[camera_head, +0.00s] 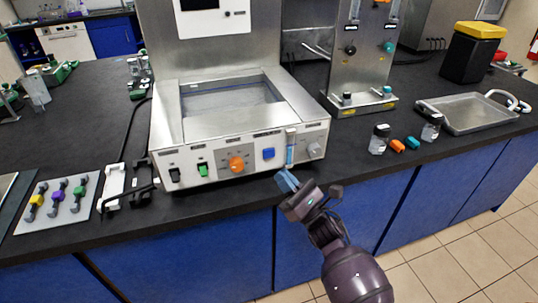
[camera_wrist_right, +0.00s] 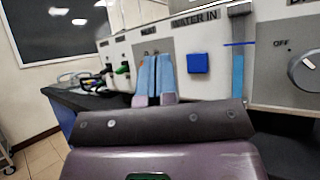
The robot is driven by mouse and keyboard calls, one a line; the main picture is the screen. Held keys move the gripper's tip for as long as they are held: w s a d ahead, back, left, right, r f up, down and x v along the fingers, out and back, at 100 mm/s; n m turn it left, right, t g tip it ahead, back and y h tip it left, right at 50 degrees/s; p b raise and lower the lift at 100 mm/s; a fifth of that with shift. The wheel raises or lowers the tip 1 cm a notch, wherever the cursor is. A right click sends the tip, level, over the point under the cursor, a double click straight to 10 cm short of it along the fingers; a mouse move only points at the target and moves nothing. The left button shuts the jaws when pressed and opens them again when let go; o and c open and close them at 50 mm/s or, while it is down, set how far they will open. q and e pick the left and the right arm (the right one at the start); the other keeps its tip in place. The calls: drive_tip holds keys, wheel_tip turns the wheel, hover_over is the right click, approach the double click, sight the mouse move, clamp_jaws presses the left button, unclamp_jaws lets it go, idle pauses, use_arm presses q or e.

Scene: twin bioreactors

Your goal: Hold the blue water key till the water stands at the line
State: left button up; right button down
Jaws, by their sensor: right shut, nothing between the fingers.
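The blue water key (camera_head: 268,153) is a square button on the front panel of the steel bath (camera_head: 225,130). In the right wrist view the key (camera_wrist_right: 198,63) sits under the words "WATER IN". Right of it is an upright level tube (camera_head: 291,147) with a dark blue line across it. In the wrist view the tube (camera_wrist_right: 238,75) looks light blue below the line; I cannot tell the exact water level. My right gripper (camera_head: 287,181) is shut and empty, in front of and below the panel, apart from the key. Its blue fingers (camera_wrist_right: 155,75) show left of the key. My left gripper is out of view.
An orange knob (camera_head: 236,164), a green switch (camera_head: 202,169) and a black switch (camera_head: 174,174) are on the same panel. A grey dial (camera_wrist_right: 308,70) is right of the tube. Jars (camera_head: 379,139) and a tray (camera_head: 470,113) stand at the right on the dark bench.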

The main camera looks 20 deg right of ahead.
sight(269, 153)
drive_tip(key=w+b, duration=0.2)
drive_tip(key=w, duration=0.3)
drive_tip(key=shift+w+a, duration=0.1)
drive_tip(key=shift+w, duration=0.2)
drive_tip(key=shift+w, duration=0.1)
idle(1.9)
drive_tip(key=shift+w+b, duration=0.35)
drive_tip(key=shift+w, duration=0.4)
idle(4.5)
